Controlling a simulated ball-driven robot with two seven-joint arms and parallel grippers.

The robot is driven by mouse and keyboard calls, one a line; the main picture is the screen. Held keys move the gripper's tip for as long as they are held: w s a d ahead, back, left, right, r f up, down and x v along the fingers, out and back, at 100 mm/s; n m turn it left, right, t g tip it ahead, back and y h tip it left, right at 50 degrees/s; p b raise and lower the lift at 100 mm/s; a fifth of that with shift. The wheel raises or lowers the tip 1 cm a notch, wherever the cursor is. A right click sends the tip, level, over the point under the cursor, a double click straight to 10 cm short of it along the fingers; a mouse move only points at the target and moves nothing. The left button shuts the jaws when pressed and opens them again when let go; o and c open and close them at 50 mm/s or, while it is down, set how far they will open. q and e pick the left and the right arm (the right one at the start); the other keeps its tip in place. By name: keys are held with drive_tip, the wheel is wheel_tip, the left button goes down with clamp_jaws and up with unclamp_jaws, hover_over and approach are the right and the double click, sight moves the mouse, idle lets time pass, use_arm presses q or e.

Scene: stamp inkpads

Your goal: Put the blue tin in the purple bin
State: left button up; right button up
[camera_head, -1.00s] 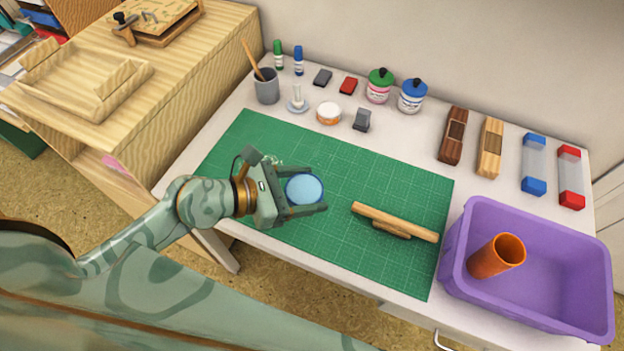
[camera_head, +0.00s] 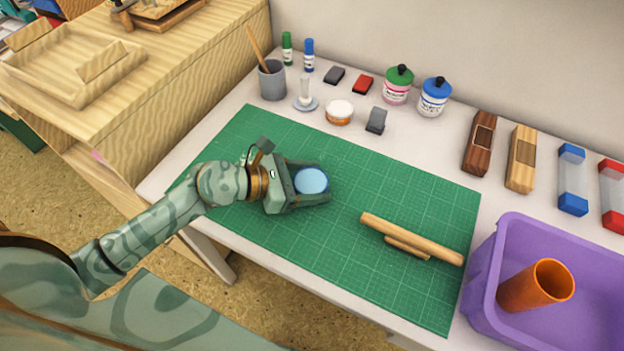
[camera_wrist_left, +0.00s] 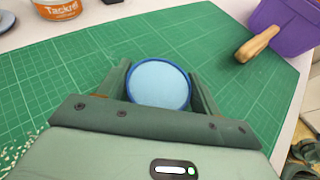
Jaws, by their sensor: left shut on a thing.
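The blue tin (camera_head: 311,181) is round with a light blue top and a darker blue rim. My left gripper (camera_head: 318,182) is shut on it, with a finger on either side, over the green cutting mat. In the left wrist view the tin (camera_wrist_left: 159,84) sits between the fingers of my left gripper (camera_wrist_left: 160,88). I cannot tell whether it touches the mat. The purple bin (camera_head: 484,268) stands at the lower right and holds an orange cup (camera_head: 536,287). Its corner also shows in the left wrist view (camera_wrist_left: 284,28). My right gripper is not in view.
A wooden rolling pin-like tool (camera_head: 411,238) lies on the green mat (camera_head: 270,135) between my gripper and the bin. Jars, markers, erasers, a grey cup (camera_head: 272,82) and wooden blocks (camera_head: 480,143) line the back. The mat around my gripper is clear.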

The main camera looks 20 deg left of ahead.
use_arm(q)
drive_tip(key=shift+f, duration=0.1)
drive_tip(key=o, duration=1.2)
drive_tip(key=shift+c, duration=0.2)
